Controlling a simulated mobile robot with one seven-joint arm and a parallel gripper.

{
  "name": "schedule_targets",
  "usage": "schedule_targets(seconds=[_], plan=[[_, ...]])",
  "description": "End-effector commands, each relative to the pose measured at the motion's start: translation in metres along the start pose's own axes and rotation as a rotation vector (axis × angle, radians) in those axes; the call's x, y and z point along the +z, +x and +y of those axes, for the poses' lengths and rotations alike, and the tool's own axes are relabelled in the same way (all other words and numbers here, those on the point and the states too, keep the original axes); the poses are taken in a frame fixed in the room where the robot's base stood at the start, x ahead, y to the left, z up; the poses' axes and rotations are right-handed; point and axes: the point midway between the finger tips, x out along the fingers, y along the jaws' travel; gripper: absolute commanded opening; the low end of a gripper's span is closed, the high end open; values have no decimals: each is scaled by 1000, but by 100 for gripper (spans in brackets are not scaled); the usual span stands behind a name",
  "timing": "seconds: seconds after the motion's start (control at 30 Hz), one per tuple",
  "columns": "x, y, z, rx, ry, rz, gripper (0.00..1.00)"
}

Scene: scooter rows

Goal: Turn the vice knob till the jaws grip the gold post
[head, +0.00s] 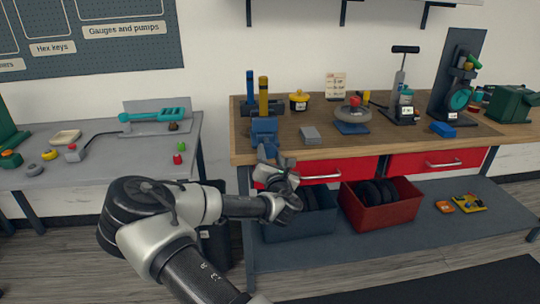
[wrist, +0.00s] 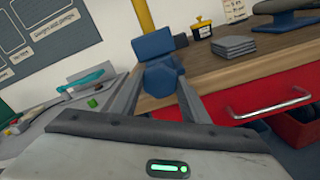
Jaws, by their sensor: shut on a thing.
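The blue vice (head: 264,128) sits at the left front edge of the wooden bench. The gold post (head: 263,96) stands upright at the vice; its lower part also shows in the wrist view (wrist: 145,18). The blue vice knob (wrist: 162,78) faces me below the vice body (wrist: 158,45). My gripper (head: 268,154) is at the bench's front edge, with one finger on each side of the knob, shut on it. I cannot tell whether the vice jaws touch the post, as the vice body and knob hide the contact.
A blue post (head: 250,86) stands just left of the gold one. A grey stack of plates (head: 310,135) lies right of the vice. A red drawer (head: 318,170) with a handle is below the bench edge, close to my arm. A grey side table (head: 100,150) stands left.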

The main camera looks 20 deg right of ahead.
Motion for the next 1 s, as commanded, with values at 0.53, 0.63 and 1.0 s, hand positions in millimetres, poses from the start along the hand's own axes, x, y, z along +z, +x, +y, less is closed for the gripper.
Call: schedule_targets(seconds=[0.53,0.63,1.0], plan=[[-2,0,-2,-1,522,0,19],[-2,0,-2,-1,617,1,19],[-3,0,-2,-1,969,0,19]])
